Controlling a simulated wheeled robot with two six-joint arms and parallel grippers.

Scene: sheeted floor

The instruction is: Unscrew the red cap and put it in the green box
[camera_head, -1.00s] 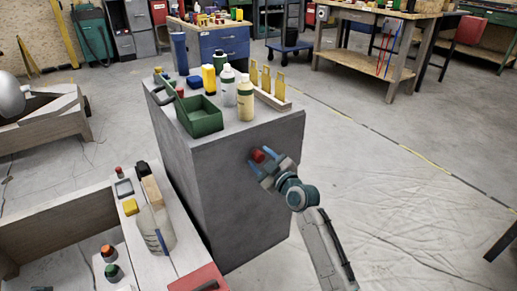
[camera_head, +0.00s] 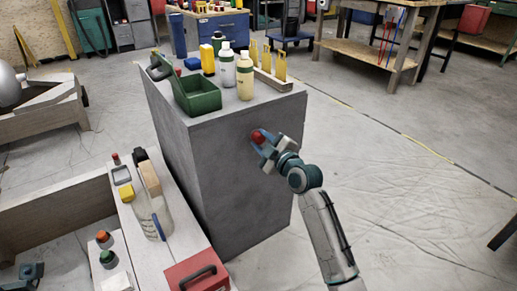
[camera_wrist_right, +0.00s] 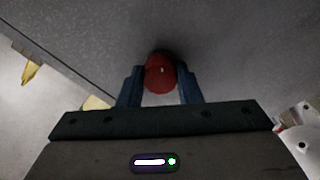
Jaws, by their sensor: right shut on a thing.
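The red cap (camera_head: 258,137) is at the upper front face of the grey block (camera_head: 240,180). My right gripper (camera_head: 263,144) is shut on it, coming from the lower right. In the right wrist view, the red cap (camera_wrist_right: 160,73) sits between the two blue fingers (camera_wrist_right: 160,88) against the dark grey face. Whether it is still threaded on something is hidden. The open green box (camera_head: 197,104) stands on the block's top, above and left of the cap. What looks like part of my left gripper (camera_head: 27,272) shows at the lower left corner; its jaws are unclear.
On the block top, a white bottle (camera_head: 227,66), a cream bottle (camera_head: 245,77), a yellow-capped container (camera_head: 207,60) and a wooden rack (camera_head: 270,80) stand around the box. A red toolbox (camera_head: 197,274) and a clear jug (camera_head: 155,215) are lower left. Floor to the right is free.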

